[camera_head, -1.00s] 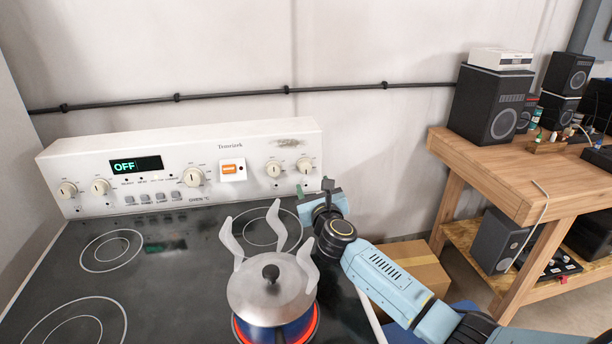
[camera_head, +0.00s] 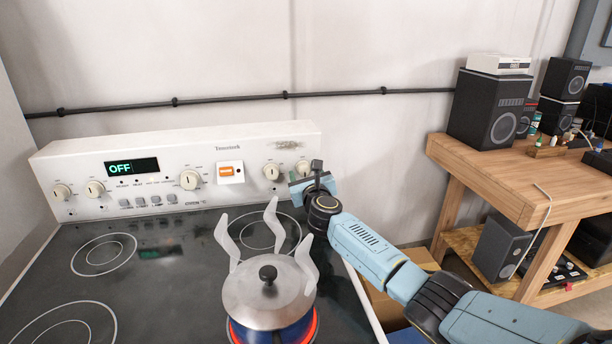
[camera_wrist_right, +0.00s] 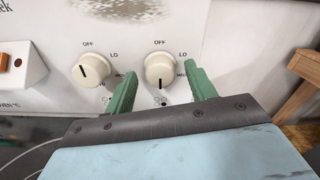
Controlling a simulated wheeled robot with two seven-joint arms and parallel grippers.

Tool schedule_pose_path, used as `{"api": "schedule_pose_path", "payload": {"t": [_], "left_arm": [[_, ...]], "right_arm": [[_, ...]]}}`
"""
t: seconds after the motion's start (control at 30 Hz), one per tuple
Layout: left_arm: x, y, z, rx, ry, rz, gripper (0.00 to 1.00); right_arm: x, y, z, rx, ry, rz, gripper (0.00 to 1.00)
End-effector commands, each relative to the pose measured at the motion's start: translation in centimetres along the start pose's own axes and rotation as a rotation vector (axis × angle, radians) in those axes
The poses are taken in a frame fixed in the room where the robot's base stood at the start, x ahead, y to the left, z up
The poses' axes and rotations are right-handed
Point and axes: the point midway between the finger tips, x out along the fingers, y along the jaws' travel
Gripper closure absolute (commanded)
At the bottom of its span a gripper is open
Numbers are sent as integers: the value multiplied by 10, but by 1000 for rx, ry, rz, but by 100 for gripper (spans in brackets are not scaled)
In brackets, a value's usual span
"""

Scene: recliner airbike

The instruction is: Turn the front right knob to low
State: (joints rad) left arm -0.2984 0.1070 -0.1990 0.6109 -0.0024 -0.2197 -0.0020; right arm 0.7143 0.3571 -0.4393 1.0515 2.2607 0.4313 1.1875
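The control panel has two round cream knobs at its right end. In the right wrist view, the right-hand knob (camera_wrist_right: 159,71) has its dark mark pointing down, away from OFF at its top; LO is printed at its upper right. The knob beside it (camera_wrist_right: 90,70) has its mark toward the left. My right gripper (camera_wrist_right: 160,70) is open, its green fingers on either side of the right-hand knob, with a visible gap each side. In the head view my right gripper (camera_head: 302,187) is at the panel's right end, partly hiding that knob (camera_head: 303,167). My left gripper is out of view.
A lidded metal pot (camera_head: 268,292) stands on the glowing red front right burner (camera_head: 236,333). Pale curved shapes (camera_head: 272,226) rise around it, near my right arm. A wooden bench (camera_head: 505,175) with speakers is at right. The left cooktop is clear.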

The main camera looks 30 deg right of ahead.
Motion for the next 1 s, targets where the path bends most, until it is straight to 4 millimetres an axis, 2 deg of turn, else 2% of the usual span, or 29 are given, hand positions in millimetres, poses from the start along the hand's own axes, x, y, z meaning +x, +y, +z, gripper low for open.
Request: {"api": "schedule_pose_path", "payload": {"t": [0.07,0.33,0.67,1.0], "left_arm": [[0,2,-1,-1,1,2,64],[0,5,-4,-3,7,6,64],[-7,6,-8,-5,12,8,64],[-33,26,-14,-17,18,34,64]], "right_arm": [[0,0,0,0,0,0,54],[0,0,0,0,0,0,89],[0,0,0,-45,3,-1,89],[-1,0,1,-278,5,1,89]]}}
